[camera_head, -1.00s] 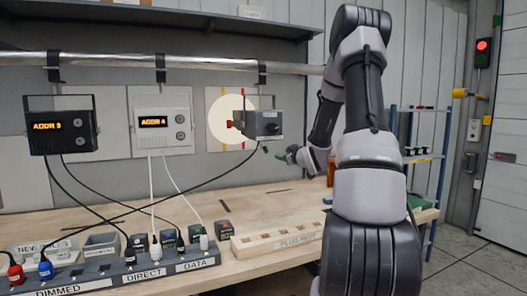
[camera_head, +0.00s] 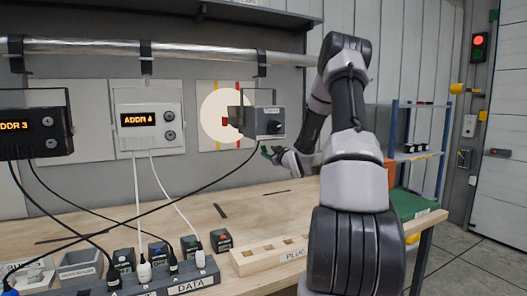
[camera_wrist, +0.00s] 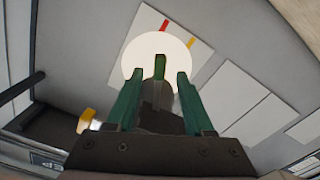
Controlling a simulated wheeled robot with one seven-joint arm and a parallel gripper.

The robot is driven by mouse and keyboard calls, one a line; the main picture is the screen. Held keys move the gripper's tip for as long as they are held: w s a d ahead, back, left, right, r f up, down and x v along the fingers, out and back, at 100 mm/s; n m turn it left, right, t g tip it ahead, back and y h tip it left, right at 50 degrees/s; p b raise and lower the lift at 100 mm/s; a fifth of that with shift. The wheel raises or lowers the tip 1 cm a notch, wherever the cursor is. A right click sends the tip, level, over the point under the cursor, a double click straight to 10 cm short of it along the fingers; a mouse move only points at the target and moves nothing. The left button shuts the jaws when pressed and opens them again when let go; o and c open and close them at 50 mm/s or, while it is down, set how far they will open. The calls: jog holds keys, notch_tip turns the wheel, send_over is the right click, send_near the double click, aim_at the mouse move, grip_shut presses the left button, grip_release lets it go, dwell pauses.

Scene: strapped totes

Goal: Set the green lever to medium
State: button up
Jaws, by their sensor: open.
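The green lever (camera_wrist: 160,66) shows in the wrist view as a narrow upright green bar, in front of the white light disc. My gripper (camera_wrist: 157,76) has two teal fingers, open, one on each side of the lever with gaps between. A dark grey body lies behind the fingers. In the head view my gripper (camera_head: 268,152) is just below the grey lamp (camera_head: 264,122), which hangs from the pipe and has a black knob. The lever cannot be told apart from the fingertips there, and its setting marks are not readable.
A round light disc (camera_head: 226,117) falls on a wall panel with red and yellow strips. Two address boxes, one black (camera_head: 38,128) and one white (camera_head: 150,125), hang to the left. A power strip (camera_head: 190,282), several small blocks and cables occupy the bench front.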

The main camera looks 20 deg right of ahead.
aim_at(265, 150)
jog(key=w, duration=0.5)
jog(key=shift+w+a, duration=0.1)
jog(key=shift+w, duration=0.25)
grip_shut()
dwell(1.1)
